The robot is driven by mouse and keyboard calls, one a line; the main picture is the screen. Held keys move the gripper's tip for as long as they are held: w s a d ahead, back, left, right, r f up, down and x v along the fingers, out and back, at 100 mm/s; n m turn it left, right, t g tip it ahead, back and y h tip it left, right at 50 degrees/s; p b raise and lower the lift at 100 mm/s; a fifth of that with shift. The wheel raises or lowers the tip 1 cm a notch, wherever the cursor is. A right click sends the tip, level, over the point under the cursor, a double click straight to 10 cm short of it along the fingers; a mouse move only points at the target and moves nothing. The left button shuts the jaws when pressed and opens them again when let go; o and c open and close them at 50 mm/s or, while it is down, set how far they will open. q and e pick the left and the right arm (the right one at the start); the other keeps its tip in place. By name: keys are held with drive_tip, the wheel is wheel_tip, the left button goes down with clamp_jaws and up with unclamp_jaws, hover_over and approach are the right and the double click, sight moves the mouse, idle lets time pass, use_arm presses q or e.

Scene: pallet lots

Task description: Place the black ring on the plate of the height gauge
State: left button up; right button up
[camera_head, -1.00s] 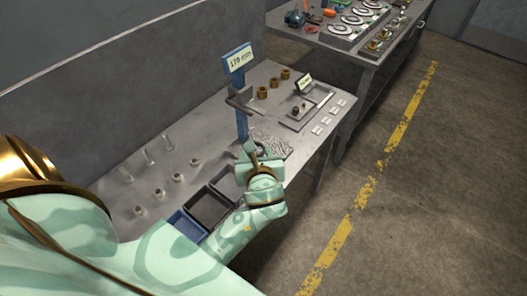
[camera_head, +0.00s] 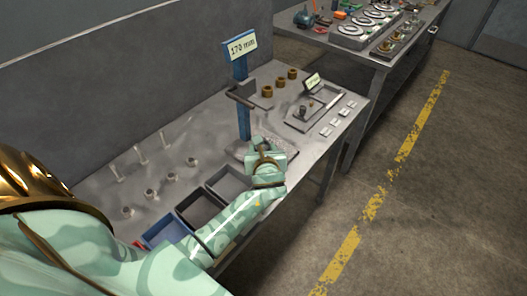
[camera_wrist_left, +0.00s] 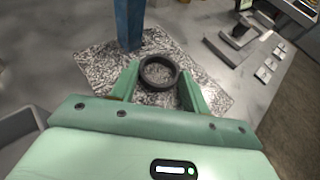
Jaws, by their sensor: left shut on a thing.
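The height gauge is a blue post (camera_head: 243,105) with a "170 mm" sign on top and a grey arm on its side. A speckled grey plate (camera_wrist_left: 92,65) lies at the foot of the post. My left gripper (camera_head: 263,149) is over the plate, in front of the post, and hides much of it in the head view. The black ring (camera_wrist_left: 160,57) is between its two fingers in the left wrist view, with the jaws shut on it. The ring appears over the plate; I cannot tell whether it touches it. My right gripper is not in view.
Black and blue bins (camera_head: 197,211) stand at the bench's front edge, left of the gripper. Upright pins and small metal parts (camera_head: 150,194) stand farther left. Brass bushings (camera_head: 280,83) and a tray (camera_head: 293,121) with a small sign are beyond the post.

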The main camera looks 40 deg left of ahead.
use_arm(q)
drive_tip(key=o, duration=0.9)
drive_tip(key=shift+o, duration=0.2)
drive_tip(key=shift+s+r, duration=0.1)
drive_tip(key=shift+r, duration=0.1)
drive_tip(key=p+v, duration=0.3)
drive_tip(key=v, duration=0.9)
drive_tip(key=shift+f+p, duration=0.1)
drive_tip(key=shift+p, duration=0.25)
